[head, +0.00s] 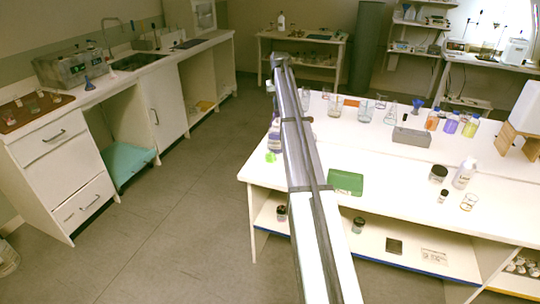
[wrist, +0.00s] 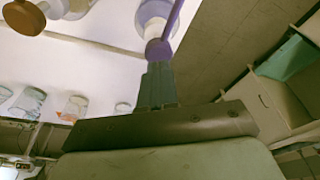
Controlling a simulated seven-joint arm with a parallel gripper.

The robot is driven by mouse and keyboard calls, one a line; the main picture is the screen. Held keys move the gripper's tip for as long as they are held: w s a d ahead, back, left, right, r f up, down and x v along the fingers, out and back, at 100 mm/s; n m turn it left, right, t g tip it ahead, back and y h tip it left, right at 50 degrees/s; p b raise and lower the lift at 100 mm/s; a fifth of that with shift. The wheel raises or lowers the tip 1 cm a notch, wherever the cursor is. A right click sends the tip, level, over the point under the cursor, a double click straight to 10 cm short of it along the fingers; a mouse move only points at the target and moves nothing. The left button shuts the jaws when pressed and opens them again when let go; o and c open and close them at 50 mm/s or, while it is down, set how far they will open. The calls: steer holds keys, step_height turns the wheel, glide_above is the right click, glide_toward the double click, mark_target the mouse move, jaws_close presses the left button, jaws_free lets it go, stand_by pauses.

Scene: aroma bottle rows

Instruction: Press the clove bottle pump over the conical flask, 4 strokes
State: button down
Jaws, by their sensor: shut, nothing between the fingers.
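A bottle with a purple pump top (wrist: 158,48) and a pale lavender body (wrist: 152,10) shows at the top of the wrist view. In the head view a purple bottle (head: 275,138) stands at the left end of the white bench, partly hidden by my arm. I cannot read its label to tell whether it is clove. My gripper (wrist: 158,72) is shut and empty, its fingertips at the purple pump top; I cannot tell whether they touch. A clear flask-like vessel (head: 390,114) stands farther back. I cannot make out a conical flask under the pump.
Several glass beakers (head: 336,105) stand along the back of the bench. A small green item (head: 270,157) is near the left edge. Bare bench lies between.

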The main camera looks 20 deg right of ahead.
steer(key=shift+f, duration=0.15)
steer(key=shift+f, duration=0.35)
steer(key=shift+f, duration=0.9)
steer(key=shift+r, duration=1.4)
